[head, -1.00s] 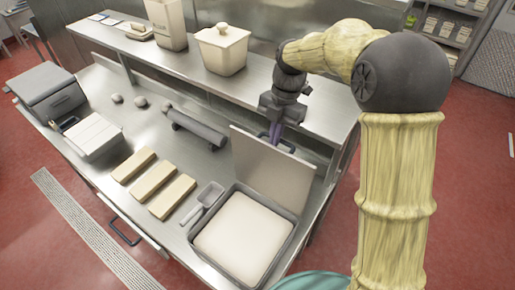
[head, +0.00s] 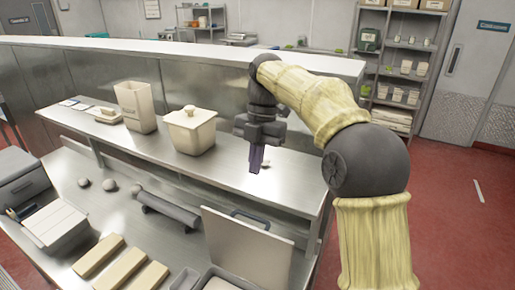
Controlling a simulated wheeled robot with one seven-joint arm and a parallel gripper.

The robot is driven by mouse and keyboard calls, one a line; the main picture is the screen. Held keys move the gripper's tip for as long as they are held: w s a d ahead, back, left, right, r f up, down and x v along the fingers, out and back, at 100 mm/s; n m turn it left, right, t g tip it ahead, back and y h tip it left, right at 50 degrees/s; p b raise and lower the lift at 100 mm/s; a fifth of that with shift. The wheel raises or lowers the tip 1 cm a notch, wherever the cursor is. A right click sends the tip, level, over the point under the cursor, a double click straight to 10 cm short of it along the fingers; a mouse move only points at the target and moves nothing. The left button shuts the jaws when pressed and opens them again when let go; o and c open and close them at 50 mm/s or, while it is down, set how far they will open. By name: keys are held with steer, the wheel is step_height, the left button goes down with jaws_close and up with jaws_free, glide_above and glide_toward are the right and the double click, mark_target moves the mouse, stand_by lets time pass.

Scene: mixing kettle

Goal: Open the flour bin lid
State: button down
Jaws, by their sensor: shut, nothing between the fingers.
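The flour bin (head: 222,284) is set in the worktop at the bottom edge of the head view, mostly cut off by the frame. Its pale flat lid (head: 245,250) stands up on edge behind the bin, leaning back a little, with a dark bar handle on its far side near the top edge. My gripper (head: 256,167) is shut and empty. It points down above the raised steel shelf, beyond the lid and clear of its handle.
A cream lidded container (head: 191,132) and a tall cream canister (head: 135,108) stand on the shelf. A grey rolling pin (head: 167,209) and several dough strips (head: 98,256) lie on the worktop left of the lid.

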steer(key=shift+v, duration=1.8)
